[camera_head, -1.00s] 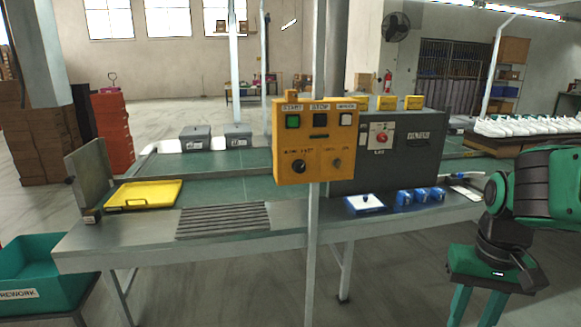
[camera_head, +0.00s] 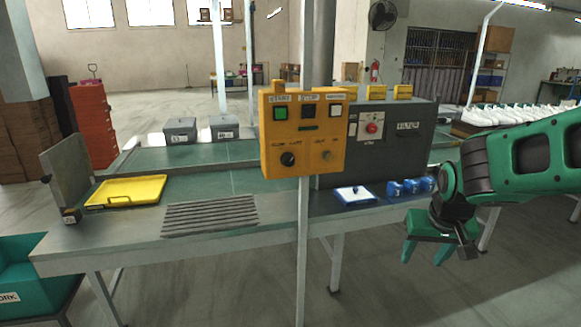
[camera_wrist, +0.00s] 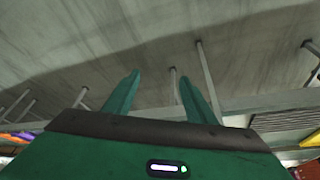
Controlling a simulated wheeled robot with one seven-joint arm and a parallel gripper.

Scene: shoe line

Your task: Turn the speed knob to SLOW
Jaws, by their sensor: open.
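The speed knob (camera_head: 288,159) is a round black knob at the lower left of the yellow control box (camera_head: 303,133), under a label that seems to read SLOW and FAST. Its exact pointing direction is too small to tell. The box stands on a grey post in front of the bench. My gripper (camera_head: 425,254) hangs low at the right, below the bench top and well apart from the box. Its two green fingers are spread and empty. They also show in the wrist view (camera_wrist: 160,88), with floor and bench legs beyond them.
The bench (camera_head: 110,237) carries a yellow tray (camera_head: 125,191), a ribbed grey mat (camera_head: 209,217), a white-and-blue box (camera_head: 354,196) and several blue pieces (camera_head: 411,187). A grey filter cabinet (camera_head: 407,143) stands behind the control box. A teal rework bin (camera_head: 30,275) is at lower left.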

